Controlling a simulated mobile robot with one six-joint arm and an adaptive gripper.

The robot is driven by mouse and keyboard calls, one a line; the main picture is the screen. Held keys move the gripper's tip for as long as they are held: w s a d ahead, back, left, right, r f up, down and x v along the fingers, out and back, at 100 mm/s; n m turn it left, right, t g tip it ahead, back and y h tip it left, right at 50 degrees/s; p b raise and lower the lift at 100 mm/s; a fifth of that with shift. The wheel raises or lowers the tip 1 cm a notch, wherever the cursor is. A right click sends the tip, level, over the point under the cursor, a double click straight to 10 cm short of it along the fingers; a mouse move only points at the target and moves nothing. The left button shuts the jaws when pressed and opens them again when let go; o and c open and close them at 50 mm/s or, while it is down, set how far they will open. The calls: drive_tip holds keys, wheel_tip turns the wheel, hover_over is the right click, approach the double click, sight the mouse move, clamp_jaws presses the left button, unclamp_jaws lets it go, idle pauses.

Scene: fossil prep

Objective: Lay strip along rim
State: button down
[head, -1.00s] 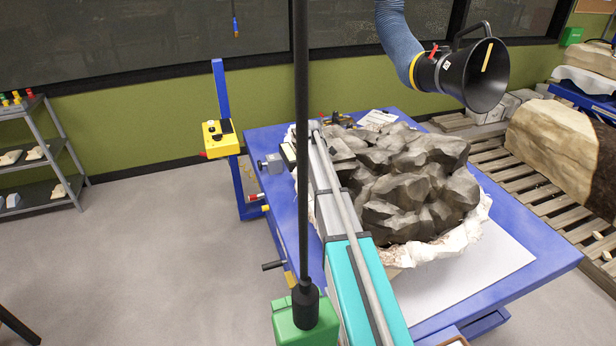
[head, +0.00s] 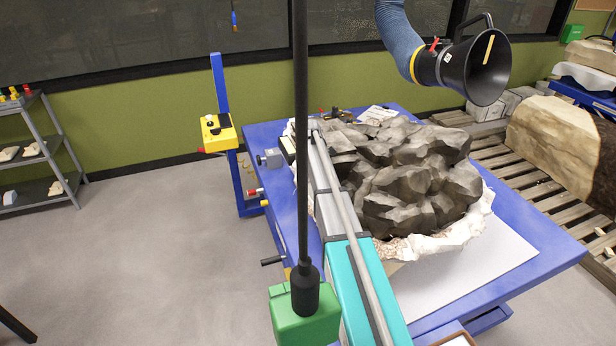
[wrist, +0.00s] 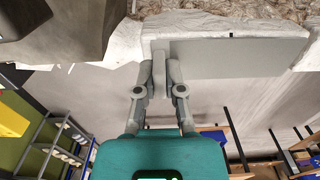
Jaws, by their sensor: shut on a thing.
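In the wrist view my gripper (wrist: 159,82) is shut on a pale grey-white strip (wrist: 235,60), which extends to the right from the fingers. The strip has a small dark mark on its upper edge. The white plaster rim (wrist: 95,48) of the jacket shows just behind and beside it; I cannot tell whether they touch. In the head view the dark rock (head: 415,175) sits in its jacket, with the ragged white rim (head: 462,233) visible at the right and front. My arm crosses its left side; the fingers and strip cannot be made out there.
The jacket stands on a blue table (head: 545,245) with a white sheet (head: 480,270). A black extraction hood (head: 476,70) hangs above the far right side. A yellow control box (head: 217,132) stands left of the table. Pallets with a large block (head: 560,140) lie at right. Floor at left is clear.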

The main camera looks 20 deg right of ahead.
drive_tip(key=shift+f, duration=0.2)
idle(0.3)
drive_tip(key=c, duration=0.7)
unclamp_jaws()
drive_tip(key=shift+o, duration=0.2)
drive_tip(key=shift+r, duration=0.15)
